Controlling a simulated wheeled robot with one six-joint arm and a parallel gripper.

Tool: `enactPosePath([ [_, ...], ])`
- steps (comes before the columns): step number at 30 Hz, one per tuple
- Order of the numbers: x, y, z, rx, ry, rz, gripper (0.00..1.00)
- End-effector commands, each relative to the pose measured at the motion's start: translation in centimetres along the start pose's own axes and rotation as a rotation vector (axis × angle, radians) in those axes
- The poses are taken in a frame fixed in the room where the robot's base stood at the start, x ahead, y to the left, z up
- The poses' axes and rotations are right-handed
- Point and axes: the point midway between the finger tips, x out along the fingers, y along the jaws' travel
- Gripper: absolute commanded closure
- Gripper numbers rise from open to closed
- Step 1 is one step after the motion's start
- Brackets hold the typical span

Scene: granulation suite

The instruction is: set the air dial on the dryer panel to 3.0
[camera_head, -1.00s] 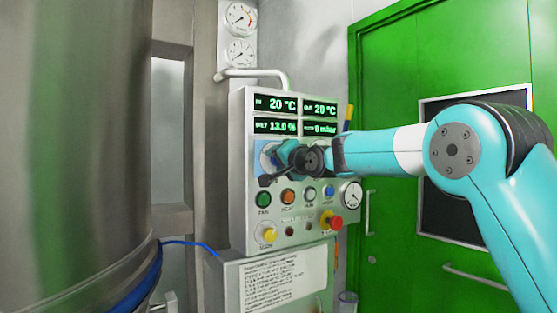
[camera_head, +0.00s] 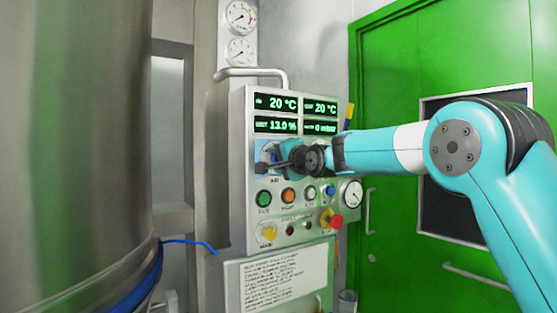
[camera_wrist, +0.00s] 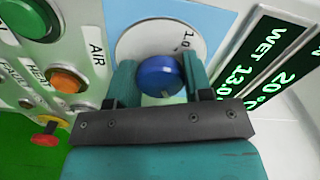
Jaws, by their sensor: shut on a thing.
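The dryer panel (camera_head: 249,215) stands upright left of the green door in the head view. The air dial is a round blue knob (camera_wrist: 158,72) on a white disc (camera_wrist: 138,40) in the wrist view, with AIR printed beside it. A "1.0" mark shows at the disc's upper right; its other marks are hidden, and I cannot read the setting. My gripper (camera_wrist: 160,82) has its two teal fingers on either side of the knob and is shut on it. In the head view my gripper (camera_head: 276,157) covers most of the dial.
Green digital readouts (camera_head: 295,116) sit above the dial. Push buttons, including a green one (camera_head: 264,198) and an orange one (camera_head: 289,196), lie below it, with a red knob (camera_head: 336,221) lower right. A large steel vessel (camera_head: 75,150) fills the left. A pipe handle (camera_head: 252,73) runs above the panel.

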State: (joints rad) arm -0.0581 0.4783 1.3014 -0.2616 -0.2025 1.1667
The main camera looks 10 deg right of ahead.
Motion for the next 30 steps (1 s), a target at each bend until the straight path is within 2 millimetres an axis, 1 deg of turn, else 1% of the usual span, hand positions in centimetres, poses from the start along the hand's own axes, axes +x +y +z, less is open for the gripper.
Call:
enactPosePath([
  [2,0.0,0.2,0.0,0.002,-0.001,0.004,0.77],
  [3,0.0,0.2,0.0,0.002,0.000,0.004,0.45],
  [5,0.0,0.2,0.0,0.001,0.000,0.003,0.31],
  [6,0.0,0.1,0.0,0.001,0.000,0.003,0.28],
  [14,-0.1,0.1,0.0,0.000,0.000,0.001,0.28],
  [17,-0.7,0.1,0.0,-0.001,0.000,0.000,0.28],
  [20,-2.3,0.2,0.1,-0.001,0.001,0.000,0.28],
  [23,-4.6,0.2,0.0,-0.002,0.003,-0.002,0.28],
  [30,-10.9,0.2,0.0,0.000,0.002,0.000,0.28],
])
